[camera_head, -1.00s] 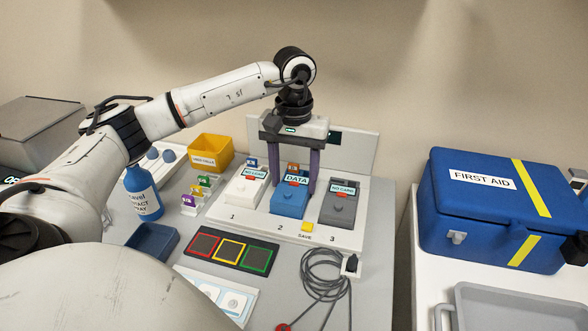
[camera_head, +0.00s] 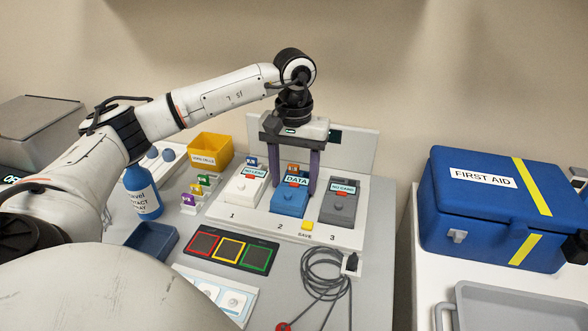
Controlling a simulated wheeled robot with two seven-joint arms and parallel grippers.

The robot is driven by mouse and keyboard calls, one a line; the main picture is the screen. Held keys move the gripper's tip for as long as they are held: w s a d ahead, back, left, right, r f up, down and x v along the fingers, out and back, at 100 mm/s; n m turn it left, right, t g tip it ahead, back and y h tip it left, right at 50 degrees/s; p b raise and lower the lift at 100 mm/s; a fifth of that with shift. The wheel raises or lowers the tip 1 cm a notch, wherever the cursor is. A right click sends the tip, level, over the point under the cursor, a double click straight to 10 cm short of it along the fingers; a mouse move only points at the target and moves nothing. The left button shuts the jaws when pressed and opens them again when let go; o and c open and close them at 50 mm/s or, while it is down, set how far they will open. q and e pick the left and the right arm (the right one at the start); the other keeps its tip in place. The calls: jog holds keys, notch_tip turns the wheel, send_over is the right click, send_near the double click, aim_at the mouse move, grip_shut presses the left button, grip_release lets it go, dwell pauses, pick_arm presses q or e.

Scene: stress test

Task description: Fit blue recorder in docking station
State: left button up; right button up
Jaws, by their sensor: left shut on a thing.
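The blue recorder (camera_head: 289,201), with a "DATA" label, sits at slot 2 of the white docking station (camera_head: 262,224), between a white unit (camera_head: 242,190) at slot 1 and a grey unit (camera_head: 339,207) at slot 3. My left gripper (camera_head: 292,182) reaches down from above, with its two purple fingers on either side of the blue recorder's upper part. It is shut on the recorder. From this view I cannot tell whether the recorder is fully seated. My right gripper is not in view.
A yellow button (camera_head: 307,226) marked SAVE is on the station's front edge. A coiled cable (camera_head: 322,268) and a panel of coloured squares (camera_head: 231,249) lie in front. A yellow bin (camera_head: 211,152) and a blue bottle (camera_head: 142,193) stand left. A first aid box (camera_head: 487,207) is on the right.

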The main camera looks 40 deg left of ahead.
pick_arm(q)
jog(key=o, duration=0.8)
jog(key=shift+o, duration=0.2)
jog(key=shift+r+p, duration=1.65)
jog(key=shift+r, duration=0.4)
jog(key=o, duration=0.6)
jog(key=shift+r+p, duration=1.25)
jog(key=shift+r, duration=0.25)
